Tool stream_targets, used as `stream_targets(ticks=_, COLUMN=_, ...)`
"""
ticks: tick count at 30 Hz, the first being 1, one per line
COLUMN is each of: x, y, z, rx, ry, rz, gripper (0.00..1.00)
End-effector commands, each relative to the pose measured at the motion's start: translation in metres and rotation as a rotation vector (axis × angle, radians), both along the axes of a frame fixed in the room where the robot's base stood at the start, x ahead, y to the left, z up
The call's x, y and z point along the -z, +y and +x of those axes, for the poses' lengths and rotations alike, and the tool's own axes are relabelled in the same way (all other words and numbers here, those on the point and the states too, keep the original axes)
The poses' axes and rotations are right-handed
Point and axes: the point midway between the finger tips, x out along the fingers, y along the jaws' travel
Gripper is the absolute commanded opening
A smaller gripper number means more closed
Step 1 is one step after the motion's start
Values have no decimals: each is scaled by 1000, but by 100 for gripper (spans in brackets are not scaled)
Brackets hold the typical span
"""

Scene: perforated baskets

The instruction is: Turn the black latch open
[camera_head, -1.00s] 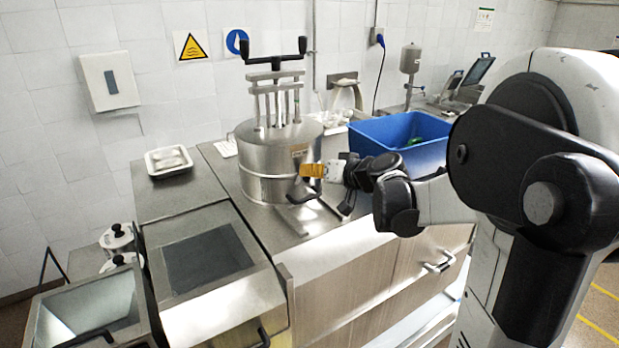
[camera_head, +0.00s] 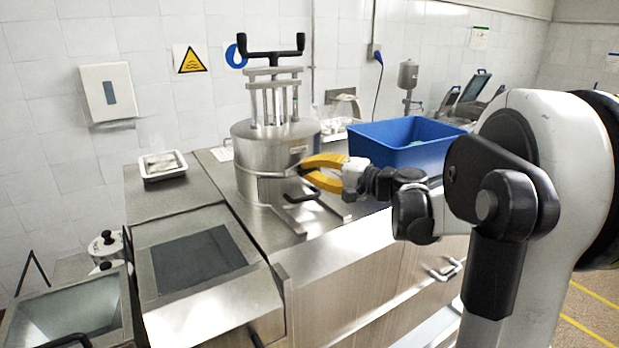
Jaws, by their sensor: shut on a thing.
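The black latch (camera_head: 301,171) is on the front right side of the steel drum (camera_head: 262,160), at the band around its middle. It is small here and mostly hidden by the fingertips. My gripper (camera_head: 304,171) has yellow fingers and reaches in from the right. Its curved fingers bow apart in the middle, and their tips come together at the drum's side, shut on the latch. How far the latch is turned cannot be made out.
A black handle (camera_head: 302,196) sticks out just below my gripper. A blue bin (camera_head: 400,154) stands behind my arm on the right. A white tray (camera_head: 163,166) lies at the back left of the steel counter (camera_head: 180,200). A black T-shaped handle (camera_head: 272,52) tops the drum's rods.

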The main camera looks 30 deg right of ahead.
Motion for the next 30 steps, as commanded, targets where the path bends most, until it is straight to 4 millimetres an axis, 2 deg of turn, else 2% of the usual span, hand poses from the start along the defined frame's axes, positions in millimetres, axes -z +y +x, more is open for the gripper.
stream_targets(ticks=12, x=2, y=0, z=0, rx=0, ry=7, rz=210, gripper=0)
stream_targets(ticks=30, x=1, y=0, z=0, rx=0, ry=8, rz=247, gripper=0)
